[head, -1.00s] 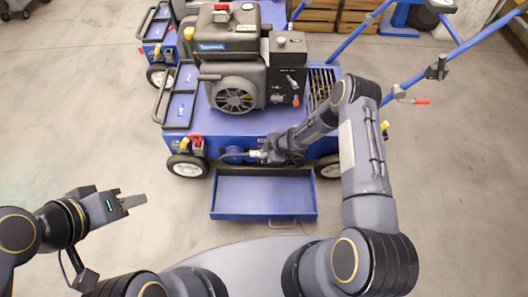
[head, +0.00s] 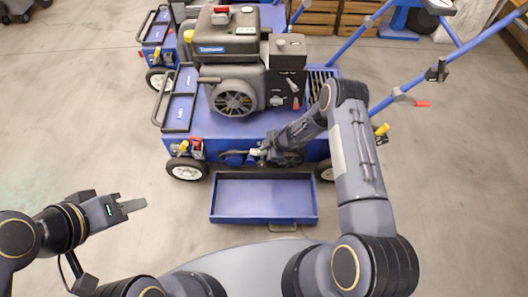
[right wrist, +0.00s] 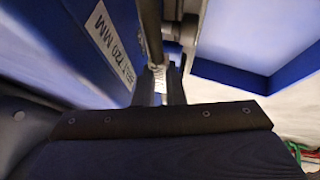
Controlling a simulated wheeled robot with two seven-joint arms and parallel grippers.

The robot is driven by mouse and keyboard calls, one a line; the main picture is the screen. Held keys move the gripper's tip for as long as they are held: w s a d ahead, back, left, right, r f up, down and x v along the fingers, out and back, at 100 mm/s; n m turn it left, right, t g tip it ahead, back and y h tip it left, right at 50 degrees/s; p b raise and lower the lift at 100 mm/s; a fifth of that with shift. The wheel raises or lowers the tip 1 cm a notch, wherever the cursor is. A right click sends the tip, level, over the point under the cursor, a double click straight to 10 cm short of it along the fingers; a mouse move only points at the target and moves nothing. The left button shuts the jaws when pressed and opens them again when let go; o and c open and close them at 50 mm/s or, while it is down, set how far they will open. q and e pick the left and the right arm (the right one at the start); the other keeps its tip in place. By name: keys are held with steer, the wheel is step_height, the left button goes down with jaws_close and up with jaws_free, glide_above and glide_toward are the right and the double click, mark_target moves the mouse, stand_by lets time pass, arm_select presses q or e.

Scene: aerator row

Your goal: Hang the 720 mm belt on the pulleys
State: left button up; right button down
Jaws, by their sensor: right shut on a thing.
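The blue aerator (head: 240,125) stands ahead with an engine on its deck. Round blue pulleys (head: 234,159) show low on its front side. Whether the belt touches a pulley is hard to tell. A label reading 720 MM (right wrist: 107,45) is on the blue panel. My left gripper (head: 133,206) is away at the left, its jaw gap unclear.
An open blue tray (head: 264,216) lies in front of the machine, below my right gripper. Wheels (head: 187,168) stand at the machine's corners. Blue handlebars (head: 450,58) rise at the right. A second machine (head: 155,40) and wooden crates (head: 358,20) are behind. The floor at left is clear.

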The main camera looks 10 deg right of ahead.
steer(key=shift+w, duration=0.2)
steer(key=shift+f+b, duration=0.35)
steer(key=shift+b, duration=0.2)
stand_by(0.5)
steer(key=c, duration=1.4)
jaws_free()
steer(key=shift+c, duration=0.2)
steer(key=shift+w, duration=0.1)
steer(key=p+v, duration=0.2)
steer(key=v, duration=0.6)
steer(key=shift+p, duration=0.4)
